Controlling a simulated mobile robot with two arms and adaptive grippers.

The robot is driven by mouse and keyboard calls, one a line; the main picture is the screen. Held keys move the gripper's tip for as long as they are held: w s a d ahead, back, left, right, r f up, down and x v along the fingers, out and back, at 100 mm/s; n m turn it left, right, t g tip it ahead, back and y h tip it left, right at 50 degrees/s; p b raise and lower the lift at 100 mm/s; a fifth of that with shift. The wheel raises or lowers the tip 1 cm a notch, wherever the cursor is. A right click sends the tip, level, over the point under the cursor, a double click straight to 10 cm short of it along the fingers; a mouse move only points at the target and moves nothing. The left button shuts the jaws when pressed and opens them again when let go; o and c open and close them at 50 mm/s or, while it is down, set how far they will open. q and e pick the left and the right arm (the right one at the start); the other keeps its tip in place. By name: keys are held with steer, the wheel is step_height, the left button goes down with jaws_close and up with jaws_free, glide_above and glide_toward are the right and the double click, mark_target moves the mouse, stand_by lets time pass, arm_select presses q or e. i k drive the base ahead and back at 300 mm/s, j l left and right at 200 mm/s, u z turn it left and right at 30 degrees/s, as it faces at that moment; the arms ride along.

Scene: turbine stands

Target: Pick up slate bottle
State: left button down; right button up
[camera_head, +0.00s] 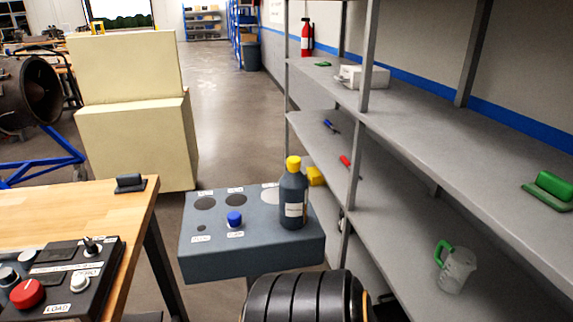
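The slate bottle (293,207) is dark grey-blue with a yellow cap and a pale label. It stands upright at the right side of a slate-coloured holder block (250,265) with labelled round spots on top. Whether its base sits in a recess or flat on the top I cannot tell. A small blue-capped item (234,217) sits near the middle of the block. Neither of my grippers is in view. A black ribbed part at the bottom edge, in front of the block, looks like one of my arm links.
Grey metal shelving (450,150) stands close on the right, holding a clear jug (456,268) with a green handle. A wooden table (75,212) with a control box (65,280) is at left. Cream boxes (135,140) stand behind. Open floor (230,110) lies beyond the block.

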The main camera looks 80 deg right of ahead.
mark_target(292, 187)
steer(key=z, duration=2.55)
